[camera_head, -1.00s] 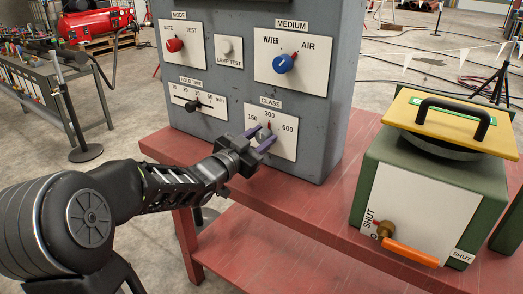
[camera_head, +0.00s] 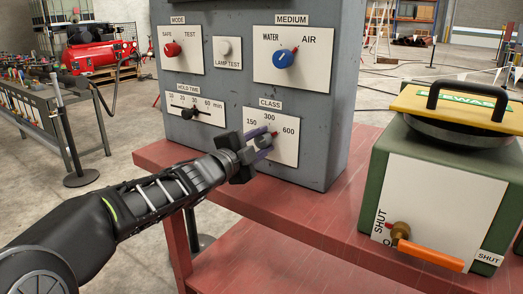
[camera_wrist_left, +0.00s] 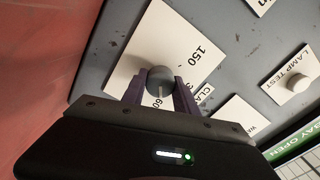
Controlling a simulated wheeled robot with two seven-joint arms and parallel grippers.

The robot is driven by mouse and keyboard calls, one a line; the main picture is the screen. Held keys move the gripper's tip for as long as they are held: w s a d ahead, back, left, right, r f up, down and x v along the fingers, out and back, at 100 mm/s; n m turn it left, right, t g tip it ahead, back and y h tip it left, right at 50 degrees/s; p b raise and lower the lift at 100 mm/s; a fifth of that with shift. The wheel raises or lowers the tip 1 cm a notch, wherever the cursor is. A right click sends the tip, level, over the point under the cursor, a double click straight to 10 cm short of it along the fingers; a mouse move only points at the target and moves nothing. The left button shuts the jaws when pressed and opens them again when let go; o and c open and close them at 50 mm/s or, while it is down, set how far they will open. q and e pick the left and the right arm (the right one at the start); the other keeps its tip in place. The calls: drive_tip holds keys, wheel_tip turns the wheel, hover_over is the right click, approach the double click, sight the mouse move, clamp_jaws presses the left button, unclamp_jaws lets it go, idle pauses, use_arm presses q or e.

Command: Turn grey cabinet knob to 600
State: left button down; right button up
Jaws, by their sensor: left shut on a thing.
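The grey cabinet knob (camera_head: 265,142) sits on the white CLASS plate (camera_head: 287,155), marked 150, 300 and 600. Its red pointer mark shows between 300 and 600. My left gripper (camera_head: 266,141) reaches in from the left, its purple fingers on either side of the knob and shut on it. In the left wrist view the round grey knob (camera_wrist_left: 160,79) sits between the two fingers (camera_wrist_left: 160,88). The 150 is clear there, while the 600 is partly hidden and the 300 is covered. My right gripper is not in view.
The grey cabinet (camera_head: 235,85) also carries a red MODE knob (camera_head: 172,49), a blue MEDIUM knob (camera_head: 284,59) and a HOLD TIME slider (camera_head: 187,113). It stands on a red bench (camera_head: 310,205). A green box (camera_head: 420,190) with an orange-handled valve stands at right.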

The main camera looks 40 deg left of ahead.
use_arm(q)
drive_tip(key=shift+f+m+b, duration=0.1)
drive_tip(key=shift+m+b, duration=0.25)
drive_tip(key=shift+m, duration=0.35)
drive_tip(key=c, duration=0.9)
unclamp_jaws()
drive_tip(key=shift+c, duration=0.2)
drive_tip(key=shift+s, duration=0.1)
drive_tip(key=s+p, duration=0.1)
drive_tip(key=s, duration=0.6)
drive_tip(key=shift+s+p, duration=0.3)
drive_tip(key=shift+d, duration=0.1)
